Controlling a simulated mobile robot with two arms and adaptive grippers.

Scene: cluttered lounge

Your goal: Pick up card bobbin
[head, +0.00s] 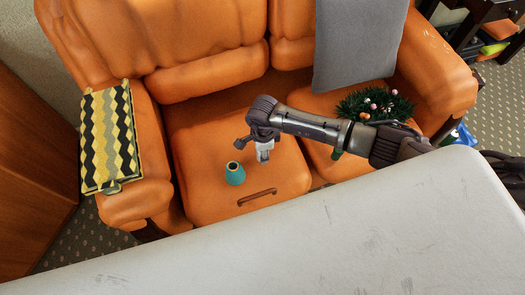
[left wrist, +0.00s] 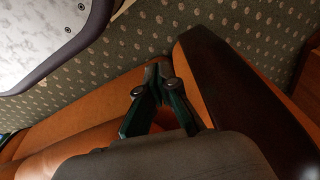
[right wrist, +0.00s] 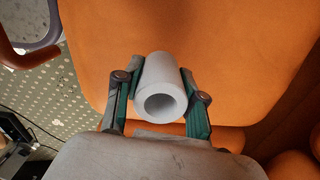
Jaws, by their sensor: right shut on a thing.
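The card bobbin (right wrist: 156,80) is a pale grey-white hollow tube. In the right wrist view it sits between the two fingers of my right gripper (right wrist: 157,86), with its open end facing the camera. My right gripper is shut on it. In the head view the bobbin (head: 264,155) shows below my right gripper, over the orange sofa's left seat cushion. I cannot tell whether it touches the cushion. My left gripper (left wrist: 158,76) shows only in the left wrist view. Its fingertips are together with nothing visible between them.
On the same cushion, a teal vase (head: 235,174) stands left of the bobbin and a brown handle-like bar (head: 257,197) lies in front. A dark green wreath (head: 372,104) and grey cloth (head: 355,45) are to the right. A patterned box (head: 110,138) rests on the left armrest.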

